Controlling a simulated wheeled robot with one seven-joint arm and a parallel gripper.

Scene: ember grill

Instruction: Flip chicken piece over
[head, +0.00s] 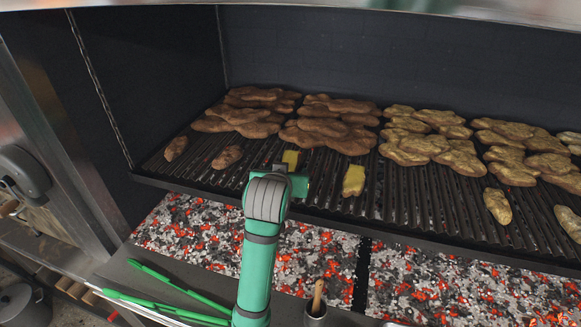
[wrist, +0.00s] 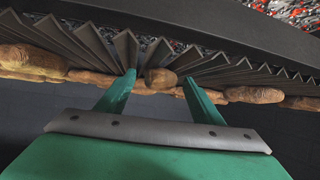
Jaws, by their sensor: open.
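My gripper (head: 289,170) is at the front middle of the grill grate in the head view. It is open, with its two green fingers (wrist: 159,84) spread in the wrist view. A small brownish chicken piece (wrist: 160,78) lies on the grate between the fingertips, with a gap showing on each side. In the head view, a yellow patch (head: 290,158) shows just beyond my gripper; my gripper hides what is around it. Another small piece (head: 353,181), pale tan with a bright yellow part, lies on the grate to the right of my gripper.
Larger browned pieces (head: 325,130) and paler ones (head: 425,143) crowd the back of the grate (head: 410,190). Small pieces (head: 227,157) lie apart along the front. Glowing coals (head: 200,235) lie below. Green tongs (head: 170,285) and a cup (head: 316,311) with a wooden handle are in front.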

